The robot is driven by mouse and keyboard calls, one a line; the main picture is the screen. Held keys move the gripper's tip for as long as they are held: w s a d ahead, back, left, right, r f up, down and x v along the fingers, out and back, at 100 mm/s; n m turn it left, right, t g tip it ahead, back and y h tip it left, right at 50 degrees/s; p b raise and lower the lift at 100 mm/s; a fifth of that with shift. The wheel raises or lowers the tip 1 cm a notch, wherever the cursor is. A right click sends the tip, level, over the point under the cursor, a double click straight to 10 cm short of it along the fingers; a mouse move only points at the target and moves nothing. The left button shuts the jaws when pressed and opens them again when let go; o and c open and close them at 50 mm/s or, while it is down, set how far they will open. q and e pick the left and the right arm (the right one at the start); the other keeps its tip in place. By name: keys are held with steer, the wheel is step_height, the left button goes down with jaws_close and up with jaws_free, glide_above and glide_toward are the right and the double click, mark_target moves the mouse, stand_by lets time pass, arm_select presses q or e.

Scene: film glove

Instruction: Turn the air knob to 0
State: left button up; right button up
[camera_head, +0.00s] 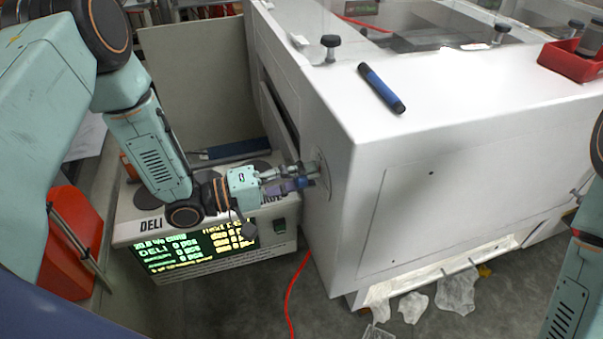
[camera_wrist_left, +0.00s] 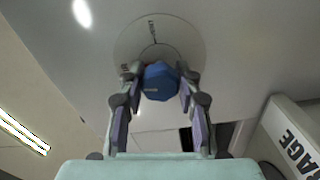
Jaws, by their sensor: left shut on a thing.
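The air knob (camera_wrist_left: 159,82) is a blue faceted knob on a round pale dial plate (camera_wrist_left: 185,40) in the left wrist view. The plate carries small dark markings that are too small to read. In the head view the knob (camera_head: 301,183) shows at the left side of the white machine (camera_head: 440,160), partly covered by my fingers. My left gripper (camera_wrist_left: 158,86) is shut on the knob, one finger on each side; it also shows in the head view (camera_head: 295,180). My right gripper is out of view; only part of my right arm shows at the right edge.
A device with a lit display (camera_head: 190,248) stands below my left gripper. A blue marker (camera_head: 381,88) lies on the machine's top, with a red tray (camera_head: 570,62) at its far right. A red cable (camera_head: 292,300) runs on the floor. Pale scraps (camera_head: 413,306) lie under the machine.

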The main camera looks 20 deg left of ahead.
arm_select(q)
steer(key=shift+a+n, duration=0.1)
steer(key=shift+n, duration=0.7)
steer(key=o, duration=1.2)
steer(key=shift+a, duration=0.1)
steer(key=shift+v, duration=5.9)
